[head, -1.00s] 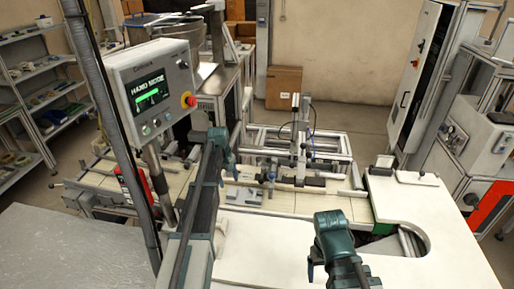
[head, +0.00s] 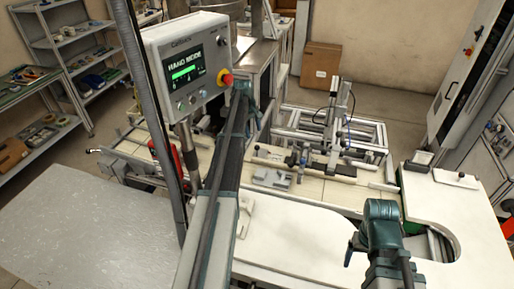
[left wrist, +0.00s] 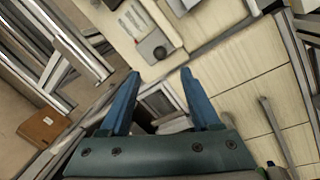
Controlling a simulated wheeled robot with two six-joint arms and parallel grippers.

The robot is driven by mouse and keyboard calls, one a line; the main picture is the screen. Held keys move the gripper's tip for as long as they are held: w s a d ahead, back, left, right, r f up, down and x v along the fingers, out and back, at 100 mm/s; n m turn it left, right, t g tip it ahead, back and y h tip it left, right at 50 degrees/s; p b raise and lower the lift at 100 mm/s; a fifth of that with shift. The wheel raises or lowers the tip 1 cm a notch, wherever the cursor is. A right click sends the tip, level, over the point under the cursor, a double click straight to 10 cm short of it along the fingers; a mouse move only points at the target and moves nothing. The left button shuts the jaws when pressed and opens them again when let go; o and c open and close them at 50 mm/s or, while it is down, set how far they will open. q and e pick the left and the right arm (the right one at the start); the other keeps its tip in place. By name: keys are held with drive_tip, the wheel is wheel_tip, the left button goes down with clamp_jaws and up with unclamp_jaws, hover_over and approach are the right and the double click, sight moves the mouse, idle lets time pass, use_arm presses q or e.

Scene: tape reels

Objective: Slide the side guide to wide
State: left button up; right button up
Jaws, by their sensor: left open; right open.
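In the head view, long rails (head: 330,174) with dark blocks and clamps run along the pale slatted conveyor (head: 315,190). I cannot tell for sure which part is the side guide. My left gripper (left wrist: 158,75) is open and empty in the left wrist view. Its two blue fingers hang above the conveyor, near a light plate with a round dark knob (left wrist: 158,52), touching nothing visible. In the head view the left wrist shows beside the control panel (head: 190,62), its fingers hidden. My right gripper (head: 350,250) is open over the white worktop at the front right.
The panel reads HAND MODE, has a red stop button (head: 226,79), and stands close to my left arm. A metal frame with an upright post (head: 334,115) stands behind the conveyor. The white worktop (head: 300,235) is mostly clear. A carton (head: 321,65) sits by the wall.

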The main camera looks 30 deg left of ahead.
sight(257, 146)
use_arm(q)
drive_tip(key=f+b, duration=0.3)
drive_tip(key=w+f+b, duration=0.1)
drive_tip(key=f+b, duration=0.5)
drive_tip(key=f, duration=0.1)
drive_tip(key=shift+w+d+f, duration=0.1)
drive_tip(key=shift+w+d, duration=0.2)
drive_tip(key=shift+w, duration=0.1)
use_arm(e)
wheel_tip(257, 146, down, 10)
drive_tip(key=shift+f, duration=0.1)
use_arm(q)
clamp_jaws()
idle(0.4)
